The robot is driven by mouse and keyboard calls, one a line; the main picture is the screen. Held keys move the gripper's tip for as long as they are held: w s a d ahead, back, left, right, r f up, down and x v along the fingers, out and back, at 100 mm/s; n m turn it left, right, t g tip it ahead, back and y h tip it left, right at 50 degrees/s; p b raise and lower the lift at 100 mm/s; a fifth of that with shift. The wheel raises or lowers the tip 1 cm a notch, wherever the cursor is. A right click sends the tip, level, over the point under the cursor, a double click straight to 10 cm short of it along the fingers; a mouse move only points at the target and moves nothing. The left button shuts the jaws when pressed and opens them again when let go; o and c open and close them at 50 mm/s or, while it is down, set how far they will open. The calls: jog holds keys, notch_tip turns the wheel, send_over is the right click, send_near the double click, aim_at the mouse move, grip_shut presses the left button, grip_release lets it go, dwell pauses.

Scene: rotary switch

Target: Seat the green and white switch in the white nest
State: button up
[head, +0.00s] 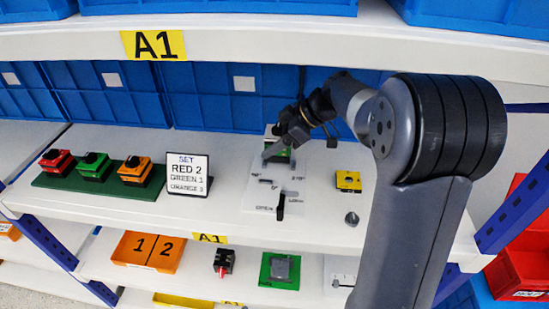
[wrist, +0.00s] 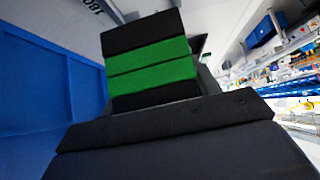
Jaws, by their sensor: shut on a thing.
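The green and white switch (head: 284,156) shows in the head view as a small patch of green and white behind and below my gripper (head: 287,140). In the wrist view a green and black block (wrist: 150,75), seen close up, stands at my gripper's jaws, which are shut on it.
A dark green tray (head: 60,182) with red, green and orange switches stands left, beside a sign (head: 187,176) reading SET RED 2, GREEN 1, ORANGE 3. A yellow block (head: 348,181) and a grey knob (head: 351,218) lie right of the plate. Blue bins (head: 215,95) line the back.

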notch_tip(320, 180, down, 6)
jog(key=shift+f+p, duration=0.1)
jog(key=shift+p, duration=0.5)
jog(key=shift+f, duration=0.1)
jog(key=shift+f+b, duration=0.2)
jog(key=shift+b, duration=0.1)
jog(key=o, duration=1.1)
jog(key=shift+r, duration=0.1)
